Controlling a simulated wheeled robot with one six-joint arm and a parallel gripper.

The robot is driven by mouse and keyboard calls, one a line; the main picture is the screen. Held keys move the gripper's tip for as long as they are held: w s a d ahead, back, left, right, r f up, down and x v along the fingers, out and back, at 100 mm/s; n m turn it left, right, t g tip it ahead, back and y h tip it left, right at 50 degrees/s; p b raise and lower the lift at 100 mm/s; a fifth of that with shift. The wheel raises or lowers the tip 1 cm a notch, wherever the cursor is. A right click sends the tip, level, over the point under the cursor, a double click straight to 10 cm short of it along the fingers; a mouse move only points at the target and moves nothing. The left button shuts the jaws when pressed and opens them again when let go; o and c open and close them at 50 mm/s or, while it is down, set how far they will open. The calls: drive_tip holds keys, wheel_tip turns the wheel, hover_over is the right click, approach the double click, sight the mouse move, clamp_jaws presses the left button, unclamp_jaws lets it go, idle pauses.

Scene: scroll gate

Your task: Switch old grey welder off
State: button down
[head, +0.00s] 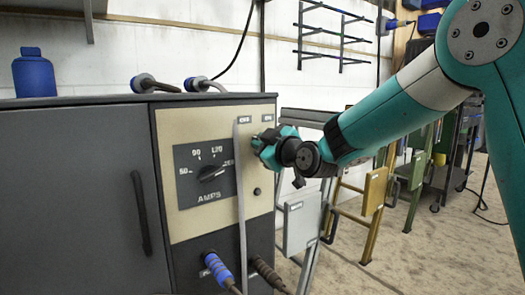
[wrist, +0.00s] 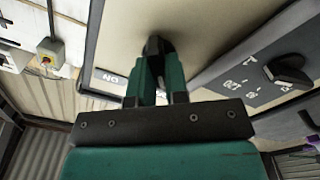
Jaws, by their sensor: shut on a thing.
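The grey welder (head: 80,150) stands at the left in the head view, with a cream front panel (head: 170,130). The panel carries a black AMPS dial (head: 212,172), which also shows in the wrist view (wrist: 288,72). Two small labels sit near the panel's top right; in the wrist view one label (wrist: 112,78) reads ON upside down. My gripper (head: 262,148) is at the panel's upper right, just below the labels. In the wrist view its fingertips (wrist: 156,47) are close together against the panel, shut on a small dark part, probably the switch, mostly hidden by the fingers.
Blue and black plugs (head: 218,268) are at the bottom. A blue bottle (head: 33,75) stands on top of the welder. Ladders with boxes (head: 302,222) stand close at the right.

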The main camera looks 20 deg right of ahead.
idle(0.4)
drive_tip(key=c, duration=1.1)
unclamp_jaws()
drive_tip(key=v, duration=1.7)
drive_tip(key=shift+s+r, duration=0.1)
drive_tip(key=shift+s, duration=0.1)
